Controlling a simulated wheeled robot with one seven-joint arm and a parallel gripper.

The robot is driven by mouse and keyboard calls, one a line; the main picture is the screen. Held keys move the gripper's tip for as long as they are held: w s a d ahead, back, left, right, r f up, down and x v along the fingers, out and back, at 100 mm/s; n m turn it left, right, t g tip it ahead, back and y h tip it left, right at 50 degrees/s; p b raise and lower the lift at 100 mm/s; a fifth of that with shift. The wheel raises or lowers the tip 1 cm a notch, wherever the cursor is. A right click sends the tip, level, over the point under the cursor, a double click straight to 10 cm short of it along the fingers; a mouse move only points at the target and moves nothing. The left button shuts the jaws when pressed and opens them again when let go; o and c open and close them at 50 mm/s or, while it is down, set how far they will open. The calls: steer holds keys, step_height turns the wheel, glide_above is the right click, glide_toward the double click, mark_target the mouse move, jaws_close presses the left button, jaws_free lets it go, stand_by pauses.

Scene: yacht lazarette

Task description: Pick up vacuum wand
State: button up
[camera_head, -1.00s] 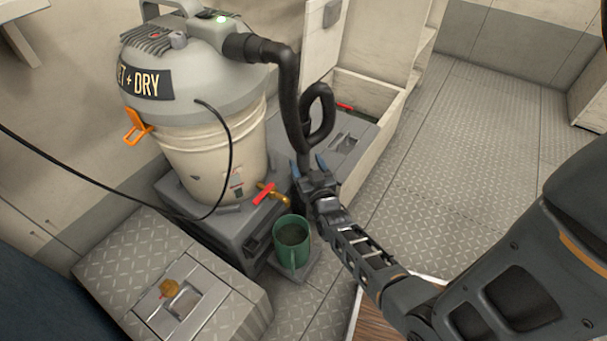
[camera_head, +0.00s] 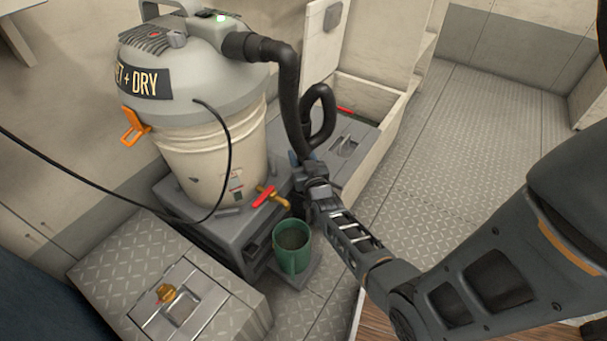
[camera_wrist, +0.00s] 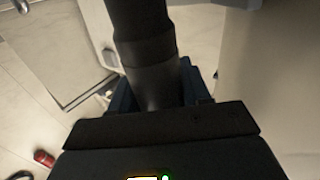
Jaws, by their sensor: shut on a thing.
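The vacuum wand is a dark tube (camera_wrist: 150,85) between my blue fingers in the wrist view. In the head view, a black hose (camera_head: 290,95) runs from the vacuum lid, drops and loops beside the bucket, and its lower end meets my gripper (camera_head: 303,163). My gripper is shut on the wand, beside the grey stand. The wrist housing hides the fingertips and the lower part of the wand. The wet/dry vacuum (camera_head: 190,70), a grey lid on a cream bucket, stands upright.
A green mug (camera_head: 291,247) stands close below my gripper, under a brass tap with a red handle (camera_head: 264,196). A diamond-plate locker (camera_head: 100,265) is at the lower left. An open pale bin wall (camera_head: 385,130) stands to the right, with clear floor (camera_head: 480,130) beyond.

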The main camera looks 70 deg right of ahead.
steer(key=c, duration=0.5)
steer(key=shift+r+p, duration=7.2)
steer(key=shift+r, duration=6.85)
steer(key=shift+a, duration=0.1)
